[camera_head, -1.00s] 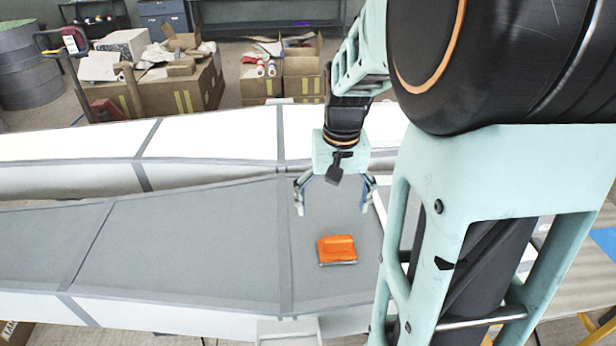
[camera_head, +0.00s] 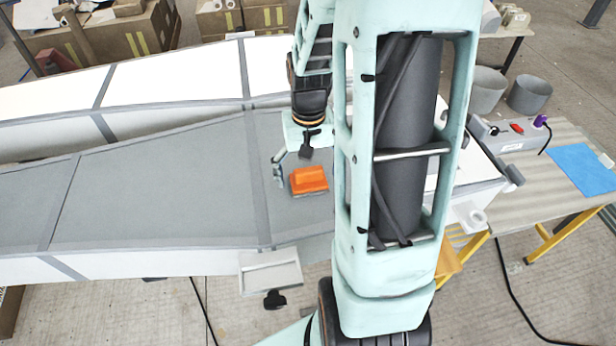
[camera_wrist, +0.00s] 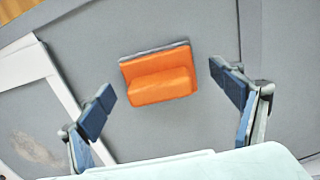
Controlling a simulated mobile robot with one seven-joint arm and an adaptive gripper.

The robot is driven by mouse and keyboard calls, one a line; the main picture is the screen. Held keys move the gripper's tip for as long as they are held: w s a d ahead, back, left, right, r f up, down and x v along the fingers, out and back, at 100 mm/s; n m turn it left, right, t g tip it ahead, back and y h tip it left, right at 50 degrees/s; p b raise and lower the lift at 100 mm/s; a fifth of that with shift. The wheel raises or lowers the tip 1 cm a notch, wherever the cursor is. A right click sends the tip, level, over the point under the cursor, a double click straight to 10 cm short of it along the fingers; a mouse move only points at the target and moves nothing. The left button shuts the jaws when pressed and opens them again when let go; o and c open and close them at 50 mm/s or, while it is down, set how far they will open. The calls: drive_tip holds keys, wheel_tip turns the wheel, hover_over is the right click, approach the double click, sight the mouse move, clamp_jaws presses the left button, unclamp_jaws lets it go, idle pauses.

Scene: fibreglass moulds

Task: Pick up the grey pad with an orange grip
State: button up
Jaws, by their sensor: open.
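The grey pad with an orange grip (camera_head: 309,181) lies on the grey mould surface (camera_head: 190,180). Its orange top faces up, and a thin grey edge shows below it. In the wrist view the pad (camera_wrist: 160,76) lies between and a little beyond my fingertips, apart from both. My gripper (camera_wrist: 159,92) is open and empty, with blue finger pads on either side. In the head view my gripper (camera_head: 303,170) is just behind and above the pad; my arm hides its right finger.
A small white tray (camera_head: 270,272) juts from the mould's front edge. A workbench (camera_head: 540,165) with a grey box, a blue sheet and grey tubs nearby stands at right. Cardboard boxes (camera_head: 90,45) stand behind. The mould surface left of the pad is clear.

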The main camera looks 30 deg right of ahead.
drive_tip(key=shift+f, duration=0.2)
drive_tip(key=shift+r, duration=0.1)
drive_tip(key=c, duration=1.5)
drive_tip(key=shift+r, duration=0.25)
wheel_tip(320, 180, up, 2)
drive_tip(key=shift+r, duration=0.25)
drive_tip(key=s+d+r, duration=0.2)
drive_tip(key=d+r, duration=0.1)
drive_tip(key=d, duration=0.1)
drive_tip(key=s+d+r+b, duration=0.1)
drive_tip(key=s+d+r, duration=0.2)
drive_tip(key=d, duration=0.1)
drive_tip(key=s+d+r, duration=0.2)
drive_tip(key=d+r, duration=0.1)
drive_tip(key=r, duration=0.1)
drive_tip(key=shift+s+d+b, duration=0.3)
drive_tip(key=shift+d+b, duration=0.1)
